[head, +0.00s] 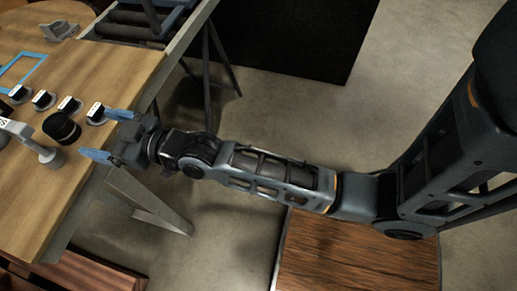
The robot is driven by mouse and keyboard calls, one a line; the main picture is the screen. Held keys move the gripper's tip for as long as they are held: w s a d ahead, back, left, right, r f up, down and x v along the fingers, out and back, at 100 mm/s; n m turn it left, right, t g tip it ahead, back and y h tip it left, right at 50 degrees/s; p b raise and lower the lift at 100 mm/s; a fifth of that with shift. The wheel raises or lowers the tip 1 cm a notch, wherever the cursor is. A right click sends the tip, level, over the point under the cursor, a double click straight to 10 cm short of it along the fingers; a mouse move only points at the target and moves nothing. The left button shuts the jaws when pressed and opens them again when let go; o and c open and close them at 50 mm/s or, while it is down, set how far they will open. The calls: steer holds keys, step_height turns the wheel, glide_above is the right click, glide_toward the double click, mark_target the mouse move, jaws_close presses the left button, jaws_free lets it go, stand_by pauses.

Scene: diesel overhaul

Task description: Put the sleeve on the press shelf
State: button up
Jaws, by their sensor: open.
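A short, dark, round piece (62,128), which looks like the sleeve, sits on the wooden workbench (120,62) at the left. My gripper (95,134) has blue fingers spread apart, pointing left toward the dark piece. The dark piece is just beyond the fingertips, roughly in line with the gap between them, and looks apart from both. Nothing shows between the fingers. I cannot make out the press shelf in this view.
Several small black parts with white labels (43,99) stand in a row behind the dark piece. A blue square frame (36,66) and a grey bracket (60,31) lie farther back. A roller stand (128,27) adjoins the bench.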

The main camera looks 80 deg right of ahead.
steer(key=s+f, duration=0.3)
steer(key=s, duration=0.8)
steer(key=s+r+g, duration=0.1)
steer(key=s+r, duration=0.2)
steer(key=s, duration=0.9)
steer(key=s+r+g, duration=0.2)
steer(key=s+r, duration=0.2)
steer(key=s, duration=0.9)
steer(key=shift+s+a+r+h, duration=0.15)
steer(key=shift+s+a+h, duration=0.05)
steer(key=shift+s+h, duration=0.1)
steer(key=shift+s+r, duration=0.2)
steer(key=shift+r, duration=0.05)
steer(key=shift+c, duration=0.5)
steer(key=shift+s+r, duration=0.1)
steer(key=shift+c, duration=0.9)
